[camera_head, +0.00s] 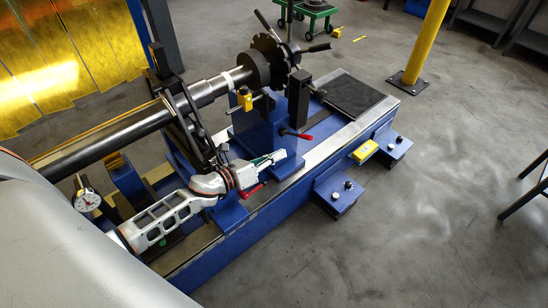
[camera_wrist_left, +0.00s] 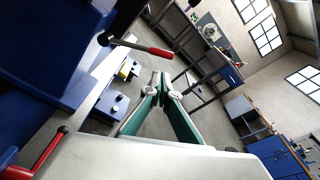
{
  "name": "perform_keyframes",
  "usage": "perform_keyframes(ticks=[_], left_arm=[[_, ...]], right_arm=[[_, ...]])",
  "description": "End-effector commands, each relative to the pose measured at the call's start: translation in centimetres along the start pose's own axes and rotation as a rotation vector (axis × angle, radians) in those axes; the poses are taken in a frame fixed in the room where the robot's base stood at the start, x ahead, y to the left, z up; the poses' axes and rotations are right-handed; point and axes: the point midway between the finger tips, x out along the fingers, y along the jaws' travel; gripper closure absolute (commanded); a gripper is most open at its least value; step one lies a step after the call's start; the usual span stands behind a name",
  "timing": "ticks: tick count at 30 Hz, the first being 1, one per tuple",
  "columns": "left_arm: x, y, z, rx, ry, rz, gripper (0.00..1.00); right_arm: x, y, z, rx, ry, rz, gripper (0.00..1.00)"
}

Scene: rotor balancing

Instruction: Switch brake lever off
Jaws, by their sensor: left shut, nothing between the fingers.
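Two red-handled levers are in view; I cannot tell which is the brake lever. The far lever (camera_head: 297,134) is on the blue pedestal beyond my gripper; a black-shafted lever with a red grip also shows in the left wrist view (camera_wrist_left: 158,52). The near lever (camera_head: 251,191) is below my left wrist; a red lever also shows at the lower left of the wrist view (camera_wrist_left: 46,151). My left gripper (camera_head: 281,155) is shut and empty, its green-lined fingers together (camera_wrist_left: 159,76). It appears apart from both levers. My right gripper is not in view.
The blue machine bed (camera_head: 222,262) carries a long dark shaft (camera_head: 110,137) and a black spoked hub (camera_head: 268,48). A dial gauge (camera_head: 87,200) is at left. A yellow post (camera_head: 425,45) stands on open floor.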

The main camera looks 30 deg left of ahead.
Motion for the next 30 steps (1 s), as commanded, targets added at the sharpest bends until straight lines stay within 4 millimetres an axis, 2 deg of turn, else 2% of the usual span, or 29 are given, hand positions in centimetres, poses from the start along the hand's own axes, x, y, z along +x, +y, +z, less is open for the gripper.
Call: perform_keyframes(ticks=[3,6,23,26,30], left_arm=[[-1.2,0.0,-0.1,0.000,0.002,0.001,1.00],[-1.6,0.0,-0.1,0.000,0.001,0.000,1.00],[-1.7,0.0,-0.2,-0.003,0.002,0.001,1.00],[-2.0,0.0,-0.4,-0.033,-0.006,0.019,1.00],[-3.5,0.0,-1.0,-0.172,-0.047,0.102,1.00]], right_arm=[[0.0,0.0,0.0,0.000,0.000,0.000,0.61],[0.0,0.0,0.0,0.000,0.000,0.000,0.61],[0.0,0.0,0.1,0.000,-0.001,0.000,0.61],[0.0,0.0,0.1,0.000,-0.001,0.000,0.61],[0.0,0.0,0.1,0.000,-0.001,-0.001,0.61]])
